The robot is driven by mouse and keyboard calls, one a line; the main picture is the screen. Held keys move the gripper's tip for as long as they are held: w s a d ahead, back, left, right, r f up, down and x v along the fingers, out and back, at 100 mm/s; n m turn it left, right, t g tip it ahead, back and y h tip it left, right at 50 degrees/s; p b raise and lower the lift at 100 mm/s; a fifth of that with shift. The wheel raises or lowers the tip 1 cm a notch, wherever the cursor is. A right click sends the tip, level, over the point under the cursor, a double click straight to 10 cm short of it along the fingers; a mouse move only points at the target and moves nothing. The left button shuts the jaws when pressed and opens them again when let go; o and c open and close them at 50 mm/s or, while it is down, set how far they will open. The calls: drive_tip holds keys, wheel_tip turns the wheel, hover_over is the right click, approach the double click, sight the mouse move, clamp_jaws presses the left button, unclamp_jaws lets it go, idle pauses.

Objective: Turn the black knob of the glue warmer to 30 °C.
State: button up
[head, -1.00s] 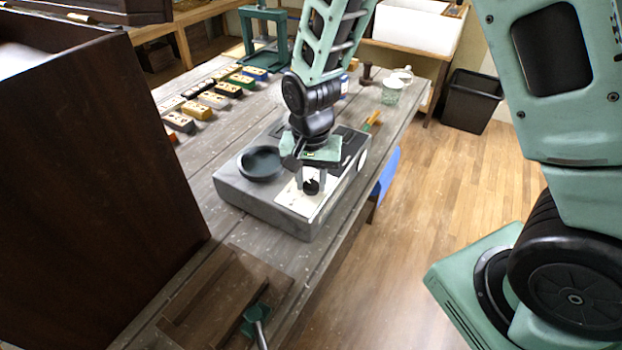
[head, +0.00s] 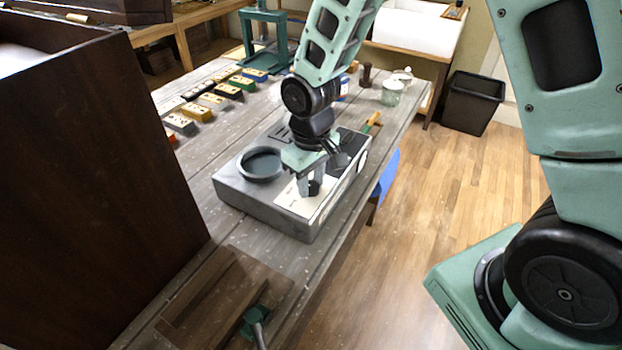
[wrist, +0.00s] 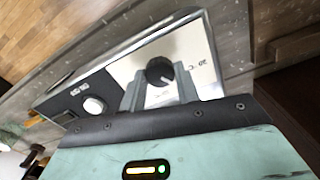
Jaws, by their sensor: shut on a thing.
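The glue warmer (head: 262,207) is a grey box on the workbench, with a round dark pot (head: 262,163) on top and a pale control panel (head: 292,205). Its black knob (wrist: 160,72) stands on the panel between my fingers; a white pointer line on it points toward the lower right in the wrist view. A printed °C mark (wrist: 203,62) lies to the right of the knob; its number is hard to read. My gripper (head: 310,187) reaches down from above and is shut on the knob. In the wrist view its fingers (wrist: 160,88) flank the knob.
A white round button (wrist: 94,105) and a black switch panel (wrist: 75,103) sit left of the knob in the wrist view. A dark wooden cabinet (head: 90,190) stands at the left. Several coloured blocks (head: 212,101) and a glass jar (head: 391,92) are farther back. Wooden boards (head: 205,295) lie in front.

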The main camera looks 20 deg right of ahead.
sight(311, 186)
drive_tip(key=n, duration=0.4)
drive_tip(key=shift+w+r+p, duration=0.1)
drive_tip(key=shift+p, duration=0.3)
drive_tip(key=shift+n, duration=1.5)
drive_tip(key=shift+p, duration=0.3)
drive_tip(key=o, duration=1)
drive_tip(key=shift+c, duration=0.2)
wheel_tip(311, 186, up, 17)
drive_tip(key=b, duration=0.1)
drive_tip(key=shift+r+b, duration=0.15)
drive_tip(key=shift+b, duration=0.25)
